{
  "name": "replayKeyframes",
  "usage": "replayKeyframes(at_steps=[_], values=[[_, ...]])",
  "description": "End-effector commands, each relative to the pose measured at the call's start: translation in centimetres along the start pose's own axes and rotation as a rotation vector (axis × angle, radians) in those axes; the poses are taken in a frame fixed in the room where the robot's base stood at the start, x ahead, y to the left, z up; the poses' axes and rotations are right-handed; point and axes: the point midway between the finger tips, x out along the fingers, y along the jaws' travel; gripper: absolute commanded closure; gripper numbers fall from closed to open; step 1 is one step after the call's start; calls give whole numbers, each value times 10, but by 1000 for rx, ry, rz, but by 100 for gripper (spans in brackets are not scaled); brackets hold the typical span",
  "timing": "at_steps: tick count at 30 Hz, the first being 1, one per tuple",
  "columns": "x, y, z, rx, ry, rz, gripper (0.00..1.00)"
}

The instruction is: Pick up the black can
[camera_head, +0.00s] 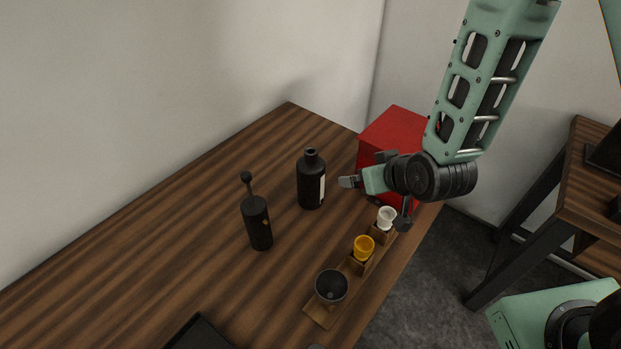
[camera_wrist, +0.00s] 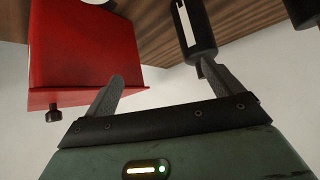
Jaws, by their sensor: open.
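No plain can stands out. The black objects on the wooden table are a bottle with a white label (camera_head: 312,184), a slim bottle-like piece with a thin knobbed stem (camera_head: 258,223) and a small dark cup (camera_head: 331,286). My gripper (camera_head: 350,182) is in the air just right of the labelled bottle in the head view. In the wrist view my gripper (camera_wrist: 161,72) is open and empty. The labelled bottle (camera_wrist: 196,28) shows by the right finger's tip; I cannot tell whether they touch. A dark piece (camera_wrist: 302,12) is cut off at the upper right.
A red box (camera_head: 393,128) stands behind my gripper; it fills the left of the wrist view (camera_wrist: 82,50). A wooden rack (camera_head: 320,311) along the right edge holds the dark cup, a yellow cup (camera_head: 364,247) and a white cup (camera_head: 386,217). The table's left side is clear.

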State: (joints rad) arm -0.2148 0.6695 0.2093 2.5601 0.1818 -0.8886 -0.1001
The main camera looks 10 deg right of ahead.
Motion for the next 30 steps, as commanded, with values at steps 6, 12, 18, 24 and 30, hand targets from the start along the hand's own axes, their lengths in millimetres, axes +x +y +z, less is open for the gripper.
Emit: replayKeyframes(at_steps=[6, 12, 18, 24, 30], values=[[19, -49, 34, -41, 205, -29, 8], [13, -68, 50, -59, 335, -23, 8], [14, -72, 54, -63, 383, -18, 8], [31, -72, 50, -62, 388, -16, 8], [44, -73, 44, -61, 388, -16, 8]])
